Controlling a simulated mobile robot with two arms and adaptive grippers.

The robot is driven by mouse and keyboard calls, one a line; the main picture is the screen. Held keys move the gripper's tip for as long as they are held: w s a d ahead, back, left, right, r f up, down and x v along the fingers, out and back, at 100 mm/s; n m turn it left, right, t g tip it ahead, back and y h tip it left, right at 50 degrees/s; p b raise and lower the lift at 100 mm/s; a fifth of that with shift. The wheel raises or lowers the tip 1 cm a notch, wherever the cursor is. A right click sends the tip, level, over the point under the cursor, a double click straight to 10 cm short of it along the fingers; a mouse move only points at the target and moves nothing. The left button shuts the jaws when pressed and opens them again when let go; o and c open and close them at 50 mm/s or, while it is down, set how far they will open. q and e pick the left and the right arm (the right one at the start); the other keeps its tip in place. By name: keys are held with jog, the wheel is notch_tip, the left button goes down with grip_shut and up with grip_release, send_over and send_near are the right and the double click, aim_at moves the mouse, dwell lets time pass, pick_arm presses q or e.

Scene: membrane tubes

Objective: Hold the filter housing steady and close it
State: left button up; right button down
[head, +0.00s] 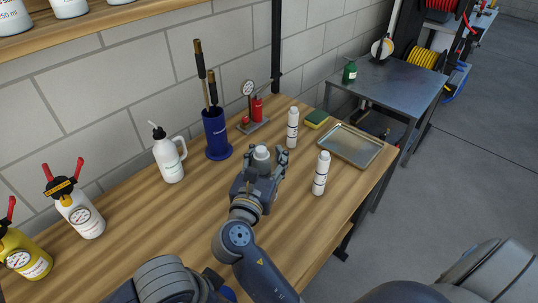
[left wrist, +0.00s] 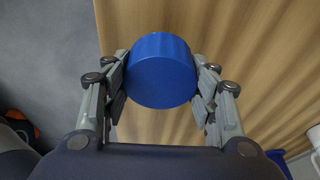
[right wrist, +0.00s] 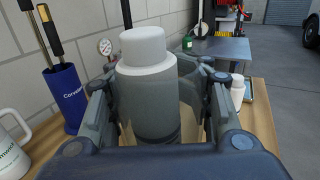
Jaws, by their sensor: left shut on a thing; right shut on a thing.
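My right gripper (head: 262,170) is shut around a grey, see-through cylindrical housing (right wrist: 148,105), upright above the bench. A white capped piece (right wrist: 143,47) sticks up out of its open-looking top; it also shows in the head view (head: 262,153). My left gripper (left wrist: 160,80) is shut on a round, solid blue cap (left wrist: 160,68), its fingers at both sides of it. In the head view only a sliver of blue shows by my left arm at the bottom edge, and the left fingers are hidden there. The cap and the housing are well apart.
Two white tubes (head: 292,128) (head: 321,173) stand on the wooden bench (head: 130,215), near a metal tray (head: 352,146) and a sponge (head: 317,118). A blue holder (head: 216,135), a white jug (head: 168,157) and a gauge stand (head: 253,124) are behind.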

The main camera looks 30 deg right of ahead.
dwell(0.4)
